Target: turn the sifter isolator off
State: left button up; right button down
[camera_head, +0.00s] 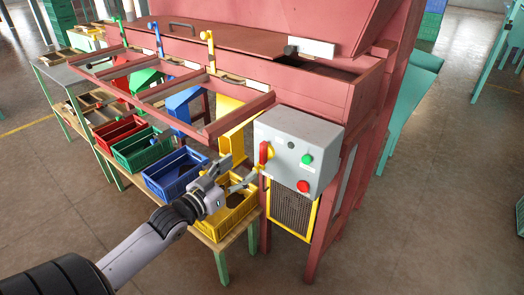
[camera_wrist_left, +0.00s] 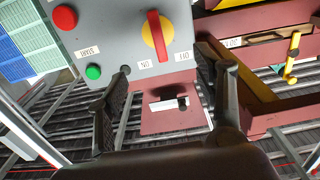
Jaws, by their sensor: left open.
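The sifter isolator is a red handle on a yellow disc (camera_head: 264,153) on the left side of a grey control box (camera_head: 300,135). The wrist view shows the red handle (camera_wrist_left: 157,37) close up, with the box upside down. There the handle stands nearly upright in the picture, its lower end by two labels reading ON and OFF. My left gripper (camera_head: 241,171) is open and empty just in front of the isolator. In the wrist view its fingers (camera_wrist_left: 165,60) are spread on either side below the handle, with no contact visible. My right gripper is not in view.
The box also carries a green button (camera_head: 307,159) and a red button (camera_head: 303,186). The red sifter frame (camera_head: 215,128) with coloured chutes stands beside it. A bench below holds several crates, including a yellow one (camera_head: 238,215) under my arm. Floor at right is clear.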

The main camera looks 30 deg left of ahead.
aim_at(261, 152)
pick_arm(q)
jog(key=w, duration=1)
jog(key=shift+w+d+p, duration=0.3)
jog(key=shift+d+p, duration=0.05)
jog(key=shift+d, duration=0.05)
jog(key=shift+c, duration=0.4)
jog(key=c, duration=1)
jog(key=shift+c, duration=0.2)
